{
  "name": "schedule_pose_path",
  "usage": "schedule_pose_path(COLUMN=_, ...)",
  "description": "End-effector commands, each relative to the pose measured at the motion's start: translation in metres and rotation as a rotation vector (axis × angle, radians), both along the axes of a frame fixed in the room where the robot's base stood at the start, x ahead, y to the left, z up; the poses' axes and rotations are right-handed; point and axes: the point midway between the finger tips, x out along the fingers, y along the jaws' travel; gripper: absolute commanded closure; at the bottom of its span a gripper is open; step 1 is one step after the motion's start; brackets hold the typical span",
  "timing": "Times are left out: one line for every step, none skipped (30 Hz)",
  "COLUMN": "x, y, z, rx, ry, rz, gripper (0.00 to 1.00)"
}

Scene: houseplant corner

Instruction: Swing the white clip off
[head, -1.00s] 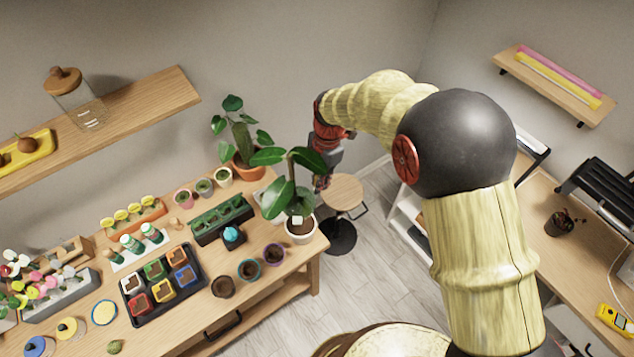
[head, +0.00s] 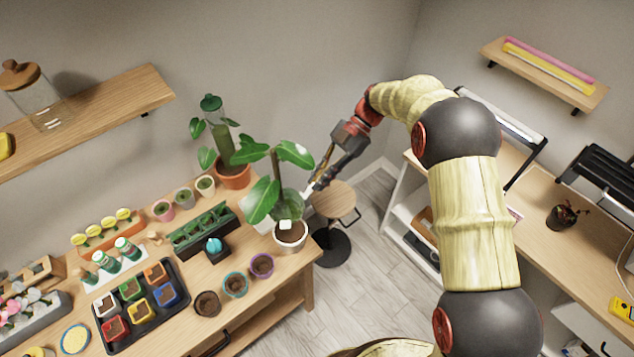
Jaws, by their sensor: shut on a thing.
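A leafy plant (head: 264,198) in a white pot (head: 291,239) stands at the right end of the wooden table.
A taller plant in a terracotta pot (head: 235,176) stands behind, left of my gripper. Small pots (head: 235,285) and a black tray (head: 137,304) of coloured pots fill the table (head: 275,270). A round stool (head: 335,199) stands below my gripper. Floor right of the stool is clear.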

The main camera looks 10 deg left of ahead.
Motion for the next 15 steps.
schedule_pose_path(x=0.0015, y=-0.0008, z=-0.0031, rx=0.006, ry=0.006, rz=-0.002, gripper=1.0)
schedule_pose_path(x=0.0016, y=-0.0008, z=-0.0032, rx=0.01, ry=0.011, rz=-0.002, gripper=1.0)
schedule_pose_path(x=0.0017, y=-0.0009, z=-0.0031, rx=0.015, ry=0.016, rz=-0.002, gripper=1.0)
schedule_pose_path(x=0.0017, y=-0.0009, z=-0.003, rx=0.017, ry=0.019, rz=-0.002, gripper=1.0)
schedule_pose_path(x=0.0017, y=-0.0009, z=-0.003, rx=0.019, ry=0.023, rz=-0.001, gripper=1.0)
schedule_pose_path(x=0.0018, y=-0.001, z=-0.003, rx=0.022, ry=0.026, rz=-0.001, gripper=1.0)
schedule_pose_path(x=0.0018, y=-0.001, z=-0.003, rx=0.023, ry=0.027, rz=-0.001, gripper=1.0)
schedule_pose_path(x=0.0019, y=-0.0011, z=-0.0029, rx=0.024, ry=0.028, rz=-0.001, gripper=1.0)
schedule_pose_path(x=0.0019, y=-0.0011, z=-0.0029, rx=0.025, ry=0.029, rz=-0.001, gripper=1.0)
schedule_pose_path(x=0.002, y=-0.0011, z=-0.0028, rx=0.025, ry=0.029, rz=-0.001, gripper=1.0)
schedule_pose_path(x=0.0019, y=-0.0012, z=-0.0028, rx=0.025, ry=0.029, rz=-0.001, gripper=1.0)
schedule_pose_path(x=0.0018, y=-0.0012, z=-0.0028, rx=0.025, ry=0.029, rz=-0.001, gripper=1.0)
schedule_pose_path(x=0.0018, y=-0.0012, z=-0.0028, rx=0.025, ry=0.029, rz=-0.001, gripper=1.0)
schedule_pose_path(x=0.0018, y=-0.0012, z=-0.0028, rx=0.025, ry=0.029, rz=-0.001, gripper=1.0)
schedule_pose_path(x=0.0018, y=-0.0012, z=-0.0029, rx=0.025, ry=0.029, rz=-0.001, gripper=1.0)
